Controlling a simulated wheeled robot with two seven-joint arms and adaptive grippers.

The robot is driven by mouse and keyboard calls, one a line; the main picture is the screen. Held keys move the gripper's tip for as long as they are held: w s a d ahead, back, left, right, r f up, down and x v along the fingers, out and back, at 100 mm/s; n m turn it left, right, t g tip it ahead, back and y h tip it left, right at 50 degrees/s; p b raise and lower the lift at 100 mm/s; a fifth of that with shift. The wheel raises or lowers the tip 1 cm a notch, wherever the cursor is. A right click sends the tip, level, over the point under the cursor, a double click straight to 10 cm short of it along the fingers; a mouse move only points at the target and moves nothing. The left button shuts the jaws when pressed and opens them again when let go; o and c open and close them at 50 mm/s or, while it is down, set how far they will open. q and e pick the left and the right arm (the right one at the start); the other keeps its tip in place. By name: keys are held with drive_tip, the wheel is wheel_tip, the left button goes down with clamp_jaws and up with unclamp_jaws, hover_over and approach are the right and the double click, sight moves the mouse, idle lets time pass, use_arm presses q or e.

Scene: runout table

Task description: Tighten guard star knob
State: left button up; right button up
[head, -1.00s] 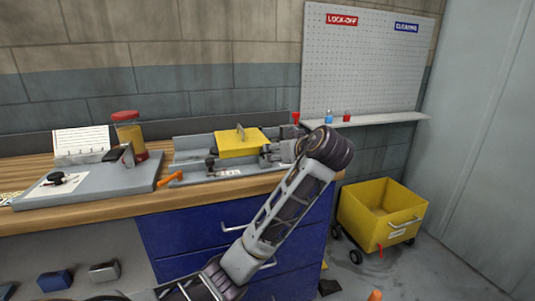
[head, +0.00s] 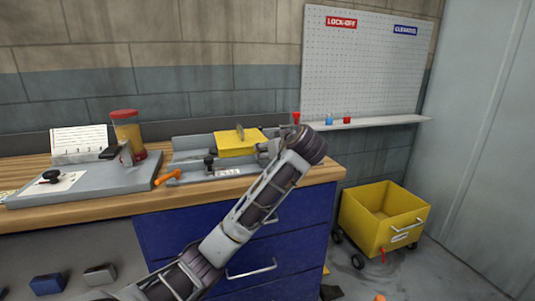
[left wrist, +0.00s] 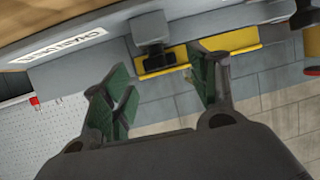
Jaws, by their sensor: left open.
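A yellow guard plate (head: 236,143) with an upright grey tab sits on the grey runout fixture (head: 190,154) on the bench. A small dark knob (head: 209,162) stands at the fixture's front, left of a white label. In the left wrist view, the picture is turned over; a dark knob (left wrist: 152,32) shows beyond the fingers in front of the yellow guard (left wrist: 225,42). My left gripper (head: 264,150) is at the fixture's right end, partly hidden by its own wrist. In the left wrist view its green-padded fingers (left wrist: 168,92) are apart and empty, short of the knob.
An orange-handled tool (head: 167,177) lies at the fixture's front left. A yellow cart (head: 375,220) stands on the floor right of the bench.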

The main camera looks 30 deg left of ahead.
use_arm(q)
drive_tip(key=shift+x, duration=1)
drive_tip(key=shift+w+a, duration=0.1)
use_arm(e)
drive_tip(key=shift+s+a+f, duration=0.15)
drive_tip(key=shift+a+f, duration=0.1)
drive_tip(key=shift+f, duration=0.6)
drive_tip(key=shift+r, duration=0.1)
use_arm(q)
drive_tip(key=shift+c, duration=0.7)
drive_tip(key=c, duration=0.9)
drive_tip(key=shift+o, duration=0.2)
use_arm(e)
drive_tip(key=shift+d, duration=0.15)
